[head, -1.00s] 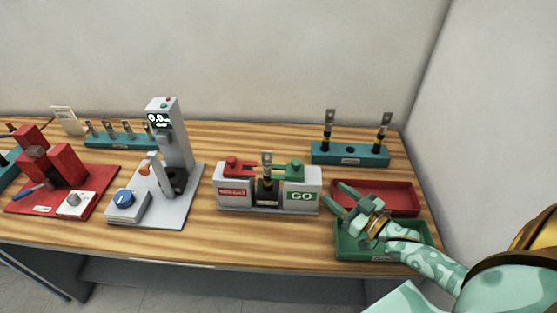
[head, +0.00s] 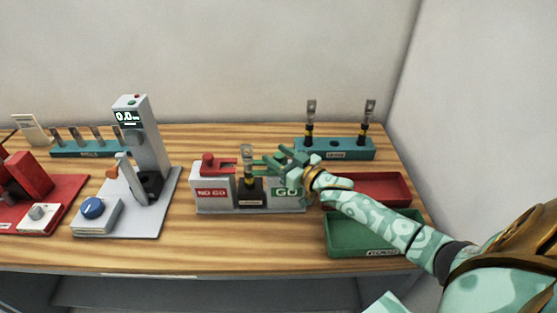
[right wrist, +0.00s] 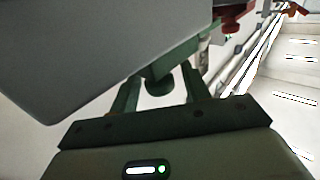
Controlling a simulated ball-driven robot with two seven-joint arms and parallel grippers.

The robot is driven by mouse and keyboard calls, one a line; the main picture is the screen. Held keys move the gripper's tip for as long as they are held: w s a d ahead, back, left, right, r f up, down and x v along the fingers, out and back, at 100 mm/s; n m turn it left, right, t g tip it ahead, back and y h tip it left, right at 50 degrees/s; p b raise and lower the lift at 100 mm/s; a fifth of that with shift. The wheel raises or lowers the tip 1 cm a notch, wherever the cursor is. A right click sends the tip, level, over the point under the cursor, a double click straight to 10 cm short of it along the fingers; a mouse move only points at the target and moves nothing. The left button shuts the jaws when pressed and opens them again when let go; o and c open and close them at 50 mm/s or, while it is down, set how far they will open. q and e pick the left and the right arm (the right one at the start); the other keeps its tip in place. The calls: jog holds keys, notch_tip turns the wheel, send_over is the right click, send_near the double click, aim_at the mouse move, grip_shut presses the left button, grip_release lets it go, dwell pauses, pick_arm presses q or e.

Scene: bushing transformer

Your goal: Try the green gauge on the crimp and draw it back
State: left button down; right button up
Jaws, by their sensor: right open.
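The crimp (head: 247,166) is on an upright lug held in the middle of the gauge stand (head: 222,210), between the NO GO and GO blocks. The green gauge lies on the GO block and is largely covered by my right gripper (head: 277,160) in the head view. In the right wrist view its round knob (right wrist: 158,83) sits between the two fingers of my right gripper (right wrist: 160,93), with space around it. The right gripper is open. The red gauge (head: 212,163) rests on the NO GO block; a bit of it shows in the right wrist view (right wrist: 232,17). My left gripper is out of view.
A teal rack (head: 358,148) with two upright lugs stands behind on the right. A red tray (head: 385,190) and a green tray (head: 375,238) lie to the right, under and beside my right forearm. A tester with a display (head: 128,118) stands to the left.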

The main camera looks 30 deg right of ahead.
grip_shut()
jog(key=shift+w+a+r+p, duration=0.1)
jog(key=shift+w+a+p, duration=0.2)
jog(key=shift+a, duration=0.25)
jog(key=shift+w+a+r+p, duration=0.15)
jog(key=shift+w+a, duration=0.2)
jog(key=shift+a, duration=0.2)
jog(key=shift+w+a+f, duration=0.1)
jog(key=shift+f, duration=0.1)
grip_release()
